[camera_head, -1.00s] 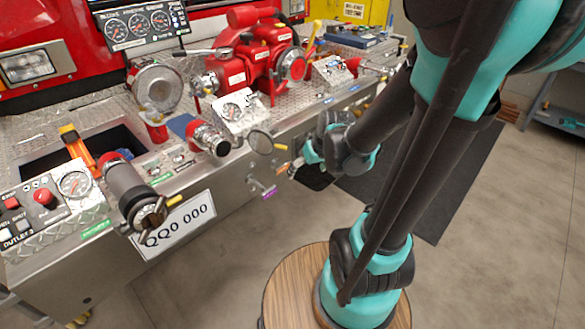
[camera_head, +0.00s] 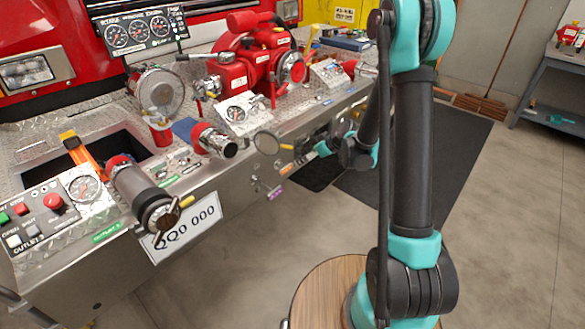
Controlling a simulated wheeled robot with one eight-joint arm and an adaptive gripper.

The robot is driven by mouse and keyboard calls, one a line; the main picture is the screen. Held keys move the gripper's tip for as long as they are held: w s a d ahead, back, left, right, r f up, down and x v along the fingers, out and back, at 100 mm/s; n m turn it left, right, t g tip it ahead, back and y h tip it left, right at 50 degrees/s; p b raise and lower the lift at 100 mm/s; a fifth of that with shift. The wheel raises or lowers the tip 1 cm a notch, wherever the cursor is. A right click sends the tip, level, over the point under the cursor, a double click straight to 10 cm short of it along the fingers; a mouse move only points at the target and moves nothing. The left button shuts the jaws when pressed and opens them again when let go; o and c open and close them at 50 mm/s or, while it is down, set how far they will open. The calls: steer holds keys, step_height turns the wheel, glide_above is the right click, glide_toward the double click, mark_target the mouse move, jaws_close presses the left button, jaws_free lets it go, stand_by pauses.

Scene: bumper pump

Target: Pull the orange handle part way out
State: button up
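A small orange piece (camera_head: 288,168), likely the orange handle, shows on the front face of the metal bumper (camera_head: 235,185), just above a purple tagged handle (camera_head: 275,192). It is too small to tell how far out it stands. My gripper (camera_head: 311,153) is right of it, close to the bumper face, pointing left. My dark and teal wrist hides part of the fingers. I cannot tell whether they touch anything or are open. A larger orange lever with a yellow end (camera_head: 80,149) lies at the bumper's left recess.
A round plate with a yellow handle (camera_head: 267,143) sticks out just left of my gripper. A red pump (camera_head: 250,65), gauges and capped outlets (camera_head: 150,203) crowd the bumper top. Open floor with a dark mat (camera_head: 440,160) lies right. A grey bench (camera_head: 550,100) stands far right.

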mark_target(286, 166)
steer(key=x, duration=1.7)
steer(key=shift+a+f, duration=0.1)
